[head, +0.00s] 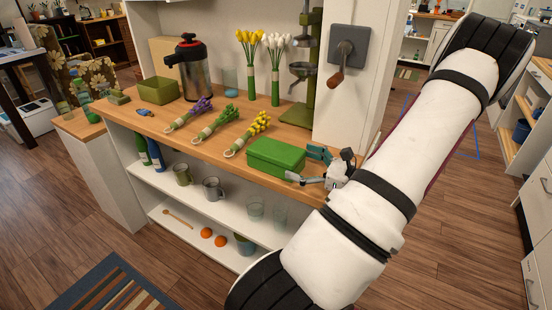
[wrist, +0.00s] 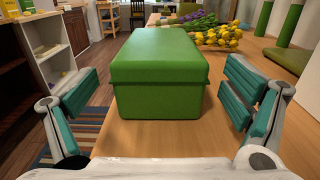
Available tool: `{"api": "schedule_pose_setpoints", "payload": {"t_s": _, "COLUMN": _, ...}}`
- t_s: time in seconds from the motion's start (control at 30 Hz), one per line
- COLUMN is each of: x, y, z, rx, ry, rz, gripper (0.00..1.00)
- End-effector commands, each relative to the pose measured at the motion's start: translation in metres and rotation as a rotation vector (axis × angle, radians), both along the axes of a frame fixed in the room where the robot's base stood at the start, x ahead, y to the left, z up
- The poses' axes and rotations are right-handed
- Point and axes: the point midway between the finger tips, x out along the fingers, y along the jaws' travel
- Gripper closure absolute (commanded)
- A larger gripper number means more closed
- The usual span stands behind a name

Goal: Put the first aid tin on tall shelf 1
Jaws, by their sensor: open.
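A green lidded box, which looks like the first aid tin (head: 275,157), lies on the wooden counter near its front right end; I see no marking on it. In the wrist view the tin (wrist: 160,75) stands straight ahead. My gripper (head: 308,166) is open at the tin's right end. In the wrist view its teal finger pads stand left and right of the tin, with gaps on both sides. I cannot tell which shelf is tall shelf 1; a white shelf unit (wrist: 42,52) shows at the left of the wrist view.
Flower bunches (head: 217,122) lie behind the tin on the counter (head: 178,128). A dark-topped flask (head: 193,70), an open green box (head: 158,90) and upright tulips stand farther back. Mugs, glasses and bottles fill the shelf below. A grey crank box (head: 348,47) hangs on the white post.

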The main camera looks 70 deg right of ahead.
Motion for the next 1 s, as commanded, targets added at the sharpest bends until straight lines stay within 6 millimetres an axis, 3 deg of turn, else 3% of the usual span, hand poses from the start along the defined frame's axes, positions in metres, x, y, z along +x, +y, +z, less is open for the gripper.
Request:
{"api": "schedule_pose_setpoints", "payload": {"t_s": 0.3, "x": 0.044, "y": -0.004, "z": 0.0, "rx": 0.0, "ry": -0.001, "rz": 0.003, "gripper": 0.06}}
{"api": "schedule_pose_setpoints", "payload": {"t_s": 0.63, "x": 0.052, "y": -0.005, "z": 0.0, "rx": 0.0, "ry": 0.0, "rz": 0.001, "gripper": 0.06}}
{"api": "schedule_pose_setpoints", "payload": {"t_s": 0.67, "x": 0.052, "y": -0.005, "z": 0.0, "rx": 0.0, "ry": 0.0, "rz": 0.001, "gripper": 0.08}}
{"api": "schedule_pose_setpoints", "payload": {"t_s": 0.93, "x": 0.051, "y": -0.005, "z": 0.0, "rx": 0.0, "ry": 0.0, "rz": 0.001, "gripper": 0.69}}
{"api": "schedule_pose_setpoints", "payload": {"t_s": 1.0, "x": 0.051, "y": -0.005, "z": 0.0, "rx": 0.0, "ry": 0.0, "rz": 0.001, "gripper": 0.7}}
